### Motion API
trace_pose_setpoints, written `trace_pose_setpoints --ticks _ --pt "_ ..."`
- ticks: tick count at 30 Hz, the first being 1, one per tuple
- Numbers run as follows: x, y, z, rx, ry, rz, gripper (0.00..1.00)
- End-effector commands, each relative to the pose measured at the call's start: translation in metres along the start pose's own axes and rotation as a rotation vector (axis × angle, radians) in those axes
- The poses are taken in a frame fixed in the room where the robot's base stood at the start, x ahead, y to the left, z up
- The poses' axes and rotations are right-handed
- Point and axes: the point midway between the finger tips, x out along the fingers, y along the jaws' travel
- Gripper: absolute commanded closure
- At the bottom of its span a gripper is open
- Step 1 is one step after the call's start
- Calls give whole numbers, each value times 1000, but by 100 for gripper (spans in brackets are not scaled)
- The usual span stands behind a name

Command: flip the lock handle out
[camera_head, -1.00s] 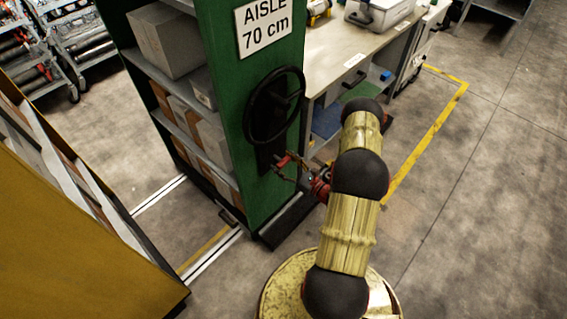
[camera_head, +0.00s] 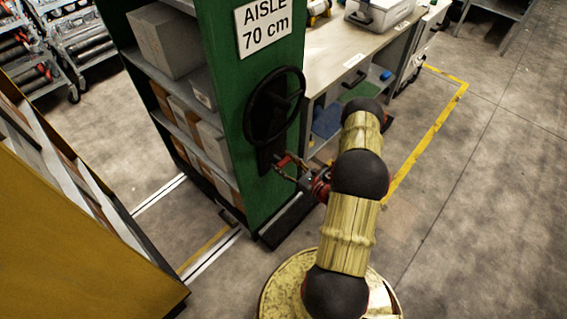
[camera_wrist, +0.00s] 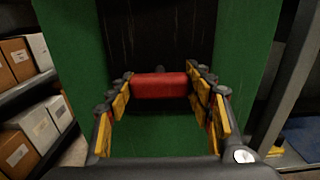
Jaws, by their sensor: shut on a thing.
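The lock handle is a short red bar (camera_wrist: 160,86) in front of a dark plate (camera_wrist: 160,35) on the green end panel. In the head view the red handle (camera_head: 284,160) sits low on the panel, just below the black handwheel (camera_head: 273,107). My gripper (camera_head: 290,170) reaches it from the lower right. In the wrist view the bar lies crosswise between the two yellow-padded fingers of my gripper (camera_wrist: 164,90), and they are shut on its ends. How the handle joins the plate is hidden.
The green shelving end (camera_head: 225,60) bears an aisle sign (camera_head: 264,25) and has boxes on its left shelves. A workbench (camera_head: 350,50) stands behind to the right. A yellow cabinet (camera_head: 60,240) is at the lower left. The floor at right is clear.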

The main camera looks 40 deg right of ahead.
Motion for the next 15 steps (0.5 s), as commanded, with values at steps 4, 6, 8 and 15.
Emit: trace_pose_setpoints --ticks 4,6,8,15 --pt "-15 -1 0 2 2 -3 94" --pt "-26 -1 0 2 2 -3 94" --pt "-34 -1 0 2 2 -3 94" --pt "-45 0 -1 1 2 0 94"
